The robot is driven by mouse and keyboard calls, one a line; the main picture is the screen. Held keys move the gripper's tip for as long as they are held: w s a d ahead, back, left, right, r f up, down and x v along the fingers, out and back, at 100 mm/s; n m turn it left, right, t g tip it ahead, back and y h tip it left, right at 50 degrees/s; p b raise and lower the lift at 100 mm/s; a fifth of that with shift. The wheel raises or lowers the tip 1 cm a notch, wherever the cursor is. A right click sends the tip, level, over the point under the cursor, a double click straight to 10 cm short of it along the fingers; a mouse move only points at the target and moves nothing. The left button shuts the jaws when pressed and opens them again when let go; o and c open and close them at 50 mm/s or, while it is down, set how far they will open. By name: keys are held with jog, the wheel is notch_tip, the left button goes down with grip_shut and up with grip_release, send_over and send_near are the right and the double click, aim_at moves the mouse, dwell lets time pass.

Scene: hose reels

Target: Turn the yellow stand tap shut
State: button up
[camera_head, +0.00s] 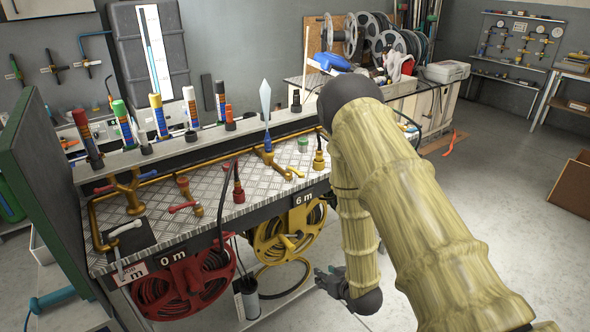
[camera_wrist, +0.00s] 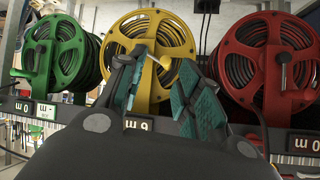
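In the head view a yellow lever (camera_head: 295,172), apparently the yellow stand tap's handle, lies low over the bench's metal plate, beside a brass fitting with a blue part. Its exact joint to the tap body is too small to tell. My gripper (camera_head: 320,279) is below the bench top, in front of the bench and right of the yellow hose reel (camera_head: 263,243), well apart from the lever. In the wrist view my gripper (camera_wrist: 164,64) has its teal fingers spread, with the yellow reel (camera_wrist: 175,37) and its pale crank knob behind the gap. The tap is not visible there.
The bench plate (camera_head: 232,196) carries a red-handled tap (camera_head: 184,207) and a yellow hose connector (camera_head: 319,158). A red reel (camera_head: 185,285) hangs below at left; a green reel (camera_wrist: 55,50) shows in the wrist view. Open floor (camera_head: 480,205) lies at right.

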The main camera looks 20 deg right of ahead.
jog(key=w+d+r+n+t+y+p, duration=0.15)
jog(key=w+r+t, duration=0.25)
jog(key=w+r, duration=0.7)
jog(key=t+y, duration=0.2)
jog(key=y, duration=0.1)
send_near(303, 177)
jog(key=w, duration=0.3)
jog(key=shift+n, duration=0.45)
jog(key=p+x, duration=0.1)
jog(key=x, duration=0.2)
jog(key=p+x, duration=0.1)
jog(key=x, duration=0.2)
jog(key=a+p+x, duration=0.1)
jog(key=x, duration=0.3)
jog(key=shift+s, duration=0.1)
grip_shut()
